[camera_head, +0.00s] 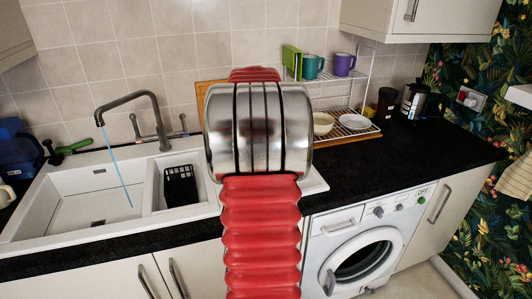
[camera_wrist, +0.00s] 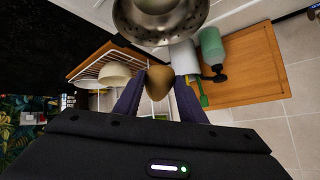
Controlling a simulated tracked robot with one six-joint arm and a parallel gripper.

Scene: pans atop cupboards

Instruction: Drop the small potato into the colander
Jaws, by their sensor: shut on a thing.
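A small brown potato (camera_wrist: 159,80) is held between the two dark fingertips of my gripper (camera_wrist: 160,90) in the wrist view. The gripper is shut on it. The shiny metal colander (camera_wrist: 165,32), with holes in it, shows at the top of the wrist view, beyond the potato. Only part of the colander is in view. I cannot tell the gap between the potato and the colander. In the head view my red and metal arm covers the middle, so the gripper, potato and colander are hidden there.
A white wire rack (camera_head: 350,103) with mugs and bowls stands on the right counter. The sink (camera_head: 85,203) and its tap (camera_head: 140,101) are at left. A green bottle (camera_wrist: 211,46) and a wooden board (camera_wrist: 250,70) show in the wrist view. The black counter (camera_head: 425,149) is partly clear.

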